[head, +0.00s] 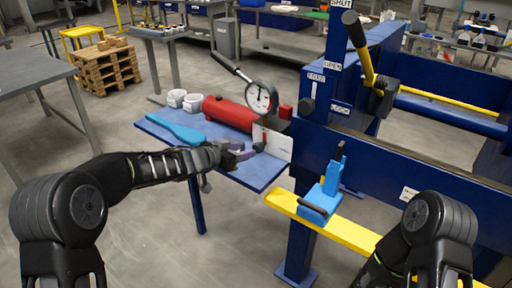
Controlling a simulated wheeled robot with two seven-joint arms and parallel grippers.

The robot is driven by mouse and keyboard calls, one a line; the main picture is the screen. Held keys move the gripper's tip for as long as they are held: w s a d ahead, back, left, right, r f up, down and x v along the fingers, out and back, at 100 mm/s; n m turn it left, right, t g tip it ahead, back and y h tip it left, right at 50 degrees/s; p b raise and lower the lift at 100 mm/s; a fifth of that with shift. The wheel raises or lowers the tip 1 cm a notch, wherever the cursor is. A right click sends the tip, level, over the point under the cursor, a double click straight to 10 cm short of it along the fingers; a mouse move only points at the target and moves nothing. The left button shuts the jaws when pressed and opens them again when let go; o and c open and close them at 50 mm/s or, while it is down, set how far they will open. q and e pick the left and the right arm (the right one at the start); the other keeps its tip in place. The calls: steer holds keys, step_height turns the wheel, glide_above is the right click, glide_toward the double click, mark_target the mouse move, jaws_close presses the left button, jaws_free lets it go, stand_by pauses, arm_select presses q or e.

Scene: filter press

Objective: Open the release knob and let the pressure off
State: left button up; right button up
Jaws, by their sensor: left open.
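The red hand pump (228,113) lies on a small blue side table (258,180). A round white gauge (259,98) stands at its right end, and a long lever with a dark grip (224,62) rises to the upper left. A small dark part that looks like the release knob (260,146) sits below the gauge, in front of a white plate. My left gripper (246,152) is open, with its fingertips right at this knob. I cannot tell whether they touch it. My right arm is at the lower right; its gripper is out of view.
A blue tool (176,130) and white rolls (184,99) lie on the side table. A yellow bar (345,232) carries a light-blue block (320,203). Open floor lies below the side table.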

mark_target(256, 147)
arm_select(q)
steer(key=shift+p+x, duration=0.4)
steer(key=shift+x, duration=3.6)
jaws_close()
